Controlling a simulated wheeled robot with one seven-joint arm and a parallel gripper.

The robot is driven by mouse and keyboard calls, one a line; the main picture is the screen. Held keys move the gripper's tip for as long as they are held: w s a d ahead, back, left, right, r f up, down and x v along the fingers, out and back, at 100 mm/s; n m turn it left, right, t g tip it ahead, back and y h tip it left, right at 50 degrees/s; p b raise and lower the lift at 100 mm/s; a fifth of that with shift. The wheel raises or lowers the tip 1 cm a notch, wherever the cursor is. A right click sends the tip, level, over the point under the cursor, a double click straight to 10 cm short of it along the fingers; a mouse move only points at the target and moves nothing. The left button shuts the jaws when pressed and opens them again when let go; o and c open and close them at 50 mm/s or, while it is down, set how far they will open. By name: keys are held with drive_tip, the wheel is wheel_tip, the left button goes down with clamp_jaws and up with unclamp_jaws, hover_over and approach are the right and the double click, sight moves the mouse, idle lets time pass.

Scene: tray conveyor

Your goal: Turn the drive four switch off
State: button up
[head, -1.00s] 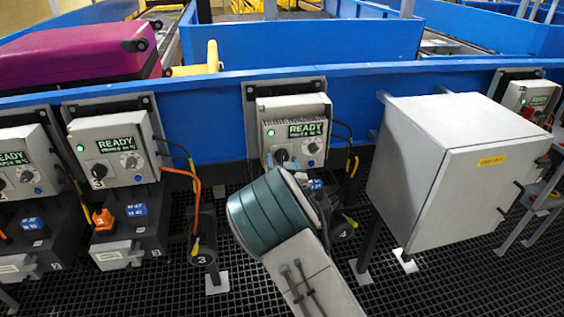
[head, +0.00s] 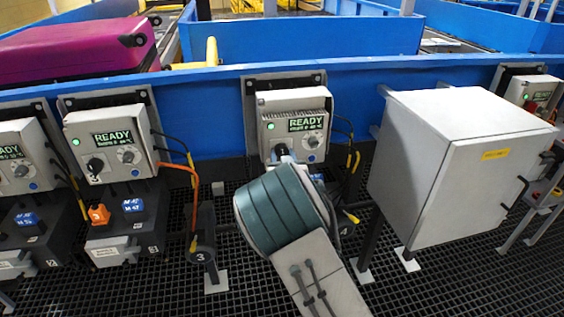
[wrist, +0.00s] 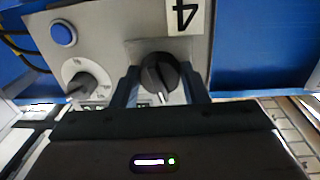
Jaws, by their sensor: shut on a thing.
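The drive four box (head: 293,107) has a lit READY screen and a green light. Its switch is a black rotary knob (wrist: 160,74) beside an upside-down "4" label in the wrist view, which sees the box inverted. The knob's white pointer line points down in that view. My gripper (wrist: 161,86) has one finger on each side of the knob and is shut on it. In the head view my arm and wrist cover the lower part of this box and most of the knob.
A second dial (wrist: 83,82) and a blue button (wrist: 63,33) sit beside the switch. The drive three box (head: 110,145) stands to the left, also showing READY. A large grey cabinet (head: 420,170) stands close on the right. Cables hang beside the boxes.

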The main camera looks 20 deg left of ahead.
drive_tip(key=n+b, duration=0.4)
drive_tip(key=shift+f+n+y+b, duration=0.25)
drive_tip(key=shift+n+y+b, duration=0.05)
drive_tip(key=shift+n+b, duration=0.1)
drive_tip(key=n+b, duration=0.3)
drive_tip(key=shift+n, duration=0.4)
drive_tip(key=n+b, duration=0.4)
drive_tip(key=n, duration=0.1)
drive_tip(key=shift+d+r+y, duration=0.1)
drive_tip(key=shift+r+y, duration=0.05)
drive_tip(key=shift+y, duration=0.25)
drive_tip(key=shift+r+n+b, duration=0.15)
drive_tip(key=shift+n+b, duration=0.55)
drive_tip(key=shift+n, duration=0.7)
drive_tip(key=shift+w, duration=0.1)
drive_tip(key=o, duration=1)
drive_tip(key=shift+c, duration=0.2)
drive_tip(key=shift+d, duration=0.1)
